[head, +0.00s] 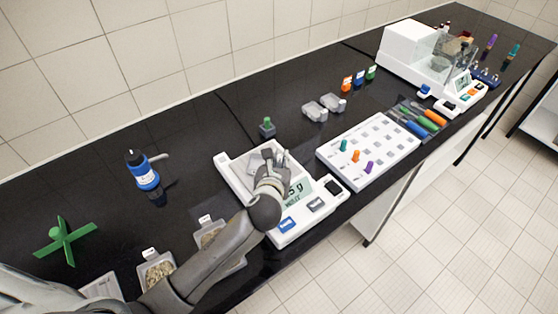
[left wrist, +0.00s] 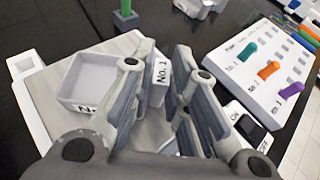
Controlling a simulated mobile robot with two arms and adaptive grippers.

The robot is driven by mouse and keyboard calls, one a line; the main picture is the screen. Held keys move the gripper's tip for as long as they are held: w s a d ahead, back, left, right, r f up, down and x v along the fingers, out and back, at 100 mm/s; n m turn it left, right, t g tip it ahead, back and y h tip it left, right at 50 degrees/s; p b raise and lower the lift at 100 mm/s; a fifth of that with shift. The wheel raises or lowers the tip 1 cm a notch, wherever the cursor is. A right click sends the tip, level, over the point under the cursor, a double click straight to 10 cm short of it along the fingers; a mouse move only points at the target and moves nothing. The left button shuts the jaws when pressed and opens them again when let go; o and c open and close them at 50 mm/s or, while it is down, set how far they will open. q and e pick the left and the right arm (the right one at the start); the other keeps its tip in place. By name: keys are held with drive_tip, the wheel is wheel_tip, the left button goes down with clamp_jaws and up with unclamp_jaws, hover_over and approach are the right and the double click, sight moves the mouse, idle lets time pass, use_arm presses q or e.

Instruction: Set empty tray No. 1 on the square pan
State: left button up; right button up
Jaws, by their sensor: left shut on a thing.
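The tray No. 1 (left wrist: 95,80) is a small pale grey box with a "No. 1" label, inside my left gripper's reach in the left wrist view. My left gripper (left wrist: 165,62) is shut on its labelled side, with the label showing between the fingers. The tray is over the square pan (left wrist: 42,95) of the white scale; whether it touches the pan I cannot tell. In the head view my left gripper (head: 272,160) is above the square pan (head: 234,166), and the tray is mostly hidden. No right gripper shows.
The scale's display (head: 298,192) is partly covered by my arm. A white rack (head: 370,145) with coloured pegs stands to the right, a green item (head: 267,127) behind.

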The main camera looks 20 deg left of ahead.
drive_tip(key=shift+d, duration=0.25)
use_arm(q)
drive_tip(key=o, duration=0.8)
drive_tip(key=shift+f, duration=0.1)
drive_tip(key=b+v, duration=0.1)
drive_tip(key=v, duration=1.1)
use_arm(e)
drive_tip(key=shift+a+f, duration=0.2)
drive_tip(key=shift+f, duration=0.55)
